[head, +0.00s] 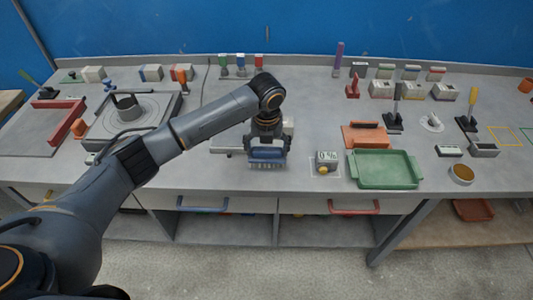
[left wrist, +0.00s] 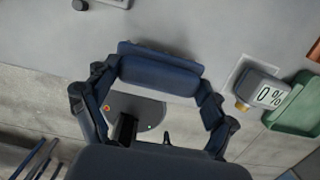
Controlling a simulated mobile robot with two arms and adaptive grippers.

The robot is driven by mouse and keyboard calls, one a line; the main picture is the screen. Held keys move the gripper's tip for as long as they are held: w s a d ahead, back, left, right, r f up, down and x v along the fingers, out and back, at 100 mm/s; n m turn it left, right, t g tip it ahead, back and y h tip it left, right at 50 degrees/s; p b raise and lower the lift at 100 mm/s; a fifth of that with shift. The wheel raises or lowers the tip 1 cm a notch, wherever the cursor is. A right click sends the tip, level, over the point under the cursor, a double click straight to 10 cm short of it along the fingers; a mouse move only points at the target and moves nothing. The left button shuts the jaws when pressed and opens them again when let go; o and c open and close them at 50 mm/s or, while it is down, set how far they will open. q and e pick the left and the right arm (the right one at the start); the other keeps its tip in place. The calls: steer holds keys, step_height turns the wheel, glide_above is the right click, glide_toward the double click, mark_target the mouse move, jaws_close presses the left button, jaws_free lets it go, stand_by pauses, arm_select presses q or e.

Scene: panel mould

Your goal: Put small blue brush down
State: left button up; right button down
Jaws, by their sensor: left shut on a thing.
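My left gripper (head: 268,146) is near the front edge of the workbench (head: 225,178), at the middle of the head view. It is shut on the small blue brush (head: 268,154), whose pale bristles point down. In the left wrist view, the blue brush (left wrist: 160,68) lies crosswise between the two fingers of the left gripper (left wrist: 160,85). Whether the bristles touch the bench top cannot be told. My right gripper is in neither view.
To the right are a small box marked "0 %" (head: 326,159), a green tray (head: 386,182) and an orange holder (head: 365,136). A round plate fixture (head: 150,108) stands on the left. Small blocks line the back.

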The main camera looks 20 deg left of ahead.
mark_target(267, 161)
arm_select(q)
step_height(267, 161, down, 2)
steer(key=shift+s+f+p, duration=0.1)
steer(key=shift+s+p, duration=0.05)
steer(key=shift+p, duration=0.15)
steer(key=shift+f, duration=0.1)
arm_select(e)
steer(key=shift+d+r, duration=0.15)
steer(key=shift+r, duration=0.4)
arm_select(q)
steer(key=shift+f, duration=0.1)
steer(key=o, duration=0.9)
steer(key=shift+c, duration=0.2)
steer(key=shift+r, duration=0.2)
step_height(267, 161, up, 12)
steer(key=s+b, duration=0.1)
steer(key=shift+s+d+b, duration=0.15)
steer(key=shift+s+b, duration=0.05)
steer(key=shift+b, duration=0.2)
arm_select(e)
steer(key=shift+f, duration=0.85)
arm_select(q)
steer(key=shift+f, duration=0.15)
